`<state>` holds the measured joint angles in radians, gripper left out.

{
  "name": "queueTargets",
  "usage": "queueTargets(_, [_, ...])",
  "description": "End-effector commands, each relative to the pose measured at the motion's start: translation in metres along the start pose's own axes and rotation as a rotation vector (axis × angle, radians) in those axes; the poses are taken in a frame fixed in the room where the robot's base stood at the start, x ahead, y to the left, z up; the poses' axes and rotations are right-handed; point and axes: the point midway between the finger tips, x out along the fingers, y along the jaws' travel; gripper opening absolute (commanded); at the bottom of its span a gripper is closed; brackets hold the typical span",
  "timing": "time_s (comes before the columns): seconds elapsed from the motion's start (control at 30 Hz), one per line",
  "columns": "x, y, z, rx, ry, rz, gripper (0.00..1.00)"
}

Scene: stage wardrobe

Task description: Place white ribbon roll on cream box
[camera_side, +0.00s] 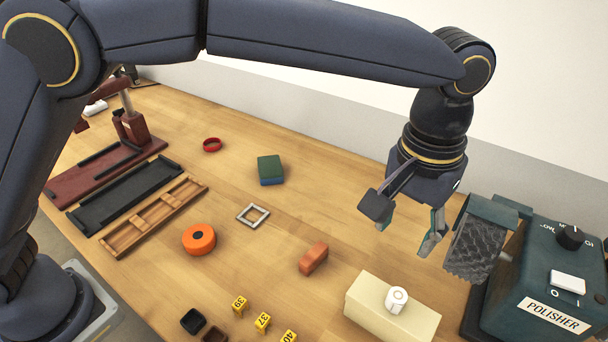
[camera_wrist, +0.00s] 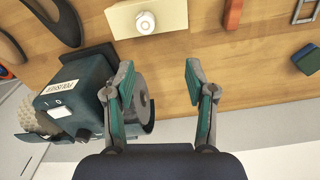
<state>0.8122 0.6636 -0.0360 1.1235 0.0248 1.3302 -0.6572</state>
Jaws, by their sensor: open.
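The white ribbon roll (camera_side: 396,299) rests on top of the cream box (camera_side: 372,318), near the middle of its upper face. In the wrist view the roll (camera_wrist: 146,22) also sits on the cream box (camera_wrist: 175,14), with bare box top beside it. My gripper (camera_side: 408,222) hangs above the table behind the box, apart from both. In the wrist view its two fingers (camera_wrist: 158,82) are spread wide with nothing between them.
A green polisher (camera_side: 533,280) with a grey wheel (camera_side: 474,247) stands close to the right of my gripper. An orange-brown block (camera_side: 313,258), a grey square frame (camera_side: 253,214), an orange tape roll (camera_side: 199,239) and a green-blue block (camera_side: 270,170) lie left. Yellow number markers (camera_side: 262,322) stand in front.

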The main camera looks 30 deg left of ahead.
Motion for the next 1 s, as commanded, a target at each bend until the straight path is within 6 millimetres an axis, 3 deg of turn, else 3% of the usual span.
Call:
queueTargets(0.13, [-0.056,-0.09,-0.001,-0.043,0.082,0.034,0.56])
queueTargets(0.23, [-0.088,-0.164,0.021,-0.071,0.155,0.048,0.56])
queueTargets(0.4, [-0.11,-0.267,0.091,-0.119,0.287,0.037,0.56])
queueTargets(0.5, [-0.104,-0.307,0.138,-0.145,0.358,0.012,0.56])
queueTargets(0.6, [-0.09,-0.331,0.177,-0.165,0.414,-0.017,0.56])
queueTargets(0.7, [-0.076,-0.343,0.203,-0.177,0.45,-0.042,0.56])
queueTargets(0.83, [-0.066,-0.349,0.218,-0.181,0.471,-0.06,0.56])
queueTargets(1.0, [-0.063,-0.35,0.22,-0.18,0.472,-0.062,0.56])
